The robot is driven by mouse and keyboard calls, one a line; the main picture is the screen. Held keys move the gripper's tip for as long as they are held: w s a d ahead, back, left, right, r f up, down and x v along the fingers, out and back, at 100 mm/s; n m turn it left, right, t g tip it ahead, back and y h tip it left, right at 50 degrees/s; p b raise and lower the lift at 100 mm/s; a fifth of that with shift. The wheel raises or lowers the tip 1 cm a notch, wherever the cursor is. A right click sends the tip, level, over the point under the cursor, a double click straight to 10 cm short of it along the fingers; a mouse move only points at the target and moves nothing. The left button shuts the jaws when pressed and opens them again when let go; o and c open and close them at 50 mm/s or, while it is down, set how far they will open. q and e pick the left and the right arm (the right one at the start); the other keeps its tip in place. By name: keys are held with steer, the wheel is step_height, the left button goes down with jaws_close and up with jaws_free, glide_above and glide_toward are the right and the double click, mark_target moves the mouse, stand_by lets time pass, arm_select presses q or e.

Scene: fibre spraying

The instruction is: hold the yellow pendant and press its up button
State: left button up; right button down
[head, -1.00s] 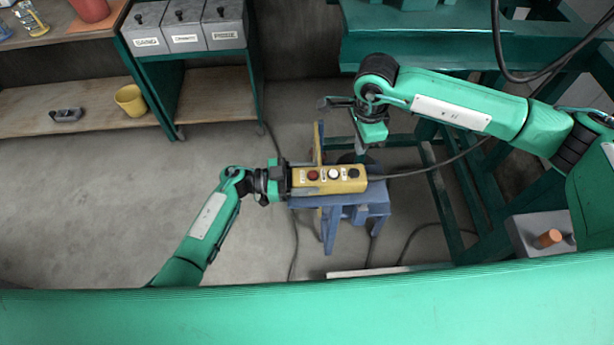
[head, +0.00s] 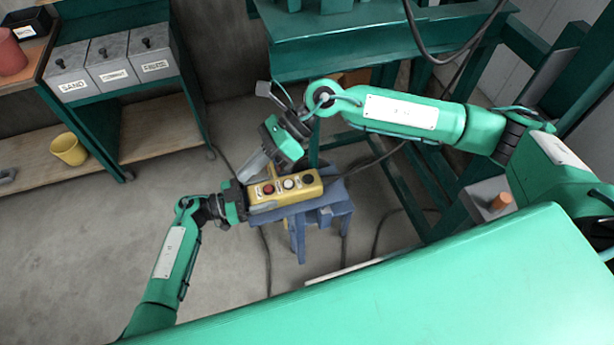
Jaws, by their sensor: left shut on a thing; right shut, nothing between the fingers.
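The yellow pendant (head: 285,198) is a long box with a red, a white and a black button on its upper face. It is above a blue stand. My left gripper (head: 248,204) is shut on the pendant's left end. My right gripper (head: 254,166) is shut and empty. Its fingers point down and left, close to the pendant's left part near the red button (head: 268,189). I cannot tell whether they touch it. Labels beside the buttons are too small to read.
The blue stand (head: 322,216) is under the pendant. A black cable (head: 372,158) runs from the pendant's right end. A green frame (head: 400,185) stands to the right. Labelled grey bins (head: 112,66) and a yellow cup (head: 69,149) are at the left.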

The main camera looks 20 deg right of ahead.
steer(key=w+r+m+t+y, duration=0.7)
steer(key=r+m+t, duration=0.3)
steer(key=m, duration=0.4)
steer(key=m+h, duration=1.2)
steer(key=m, duration=0.9)
glide_above(312, 181)
step_height(312, 181, down, 17)
steer(key=shift+r, duration=0.1)
steer(key=shift+f, duration=4.4)
